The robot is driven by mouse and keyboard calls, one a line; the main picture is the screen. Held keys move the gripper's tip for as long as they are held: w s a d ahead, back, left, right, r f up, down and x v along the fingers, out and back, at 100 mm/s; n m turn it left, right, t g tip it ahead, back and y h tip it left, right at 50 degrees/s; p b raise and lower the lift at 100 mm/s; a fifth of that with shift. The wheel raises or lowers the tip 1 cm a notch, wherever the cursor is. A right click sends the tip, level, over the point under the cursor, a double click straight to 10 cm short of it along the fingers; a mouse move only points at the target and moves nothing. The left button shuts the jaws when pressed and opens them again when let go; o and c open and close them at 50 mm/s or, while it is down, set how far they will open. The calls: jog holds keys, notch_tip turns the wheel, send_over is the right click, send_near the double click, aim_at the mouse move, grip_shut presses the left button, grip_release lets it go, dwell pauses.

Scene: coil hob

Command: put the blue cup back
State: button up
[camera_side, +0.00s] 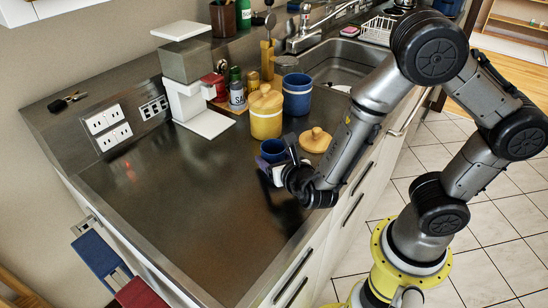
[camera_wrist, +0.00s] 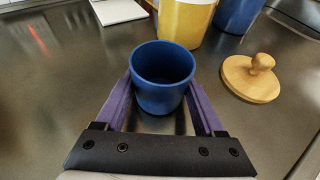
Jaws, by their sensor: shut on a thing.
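The blue cup (camera_wrist: 162,92) is small, upright and empty inside. My gripper (camera_wrist: 163,100) is shut on it, with one purple finger on each side of its wall. In the side view the cup (camera_side: 272,149) shows at the tip of my gripper (camera_side: 275,160), low over the steel counter near its front. I cannot tell whether its base touches the counter.
A loose wooden lid with a knob (camera_side: 316,140) lies right of the cup; it also shows in the wrist view (camera_wrist: 251,77). A white and grey machine (camera_side: 192,95), small jars (camera_side: 237,95) and the sink (camera_side: 345,62) are behind. The counter's left and front (camera_side: 190,200) are clear.

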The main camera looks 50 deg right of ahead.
jog(key=o, duration=1.4)
jog(key=shift+f, duration=0.15)
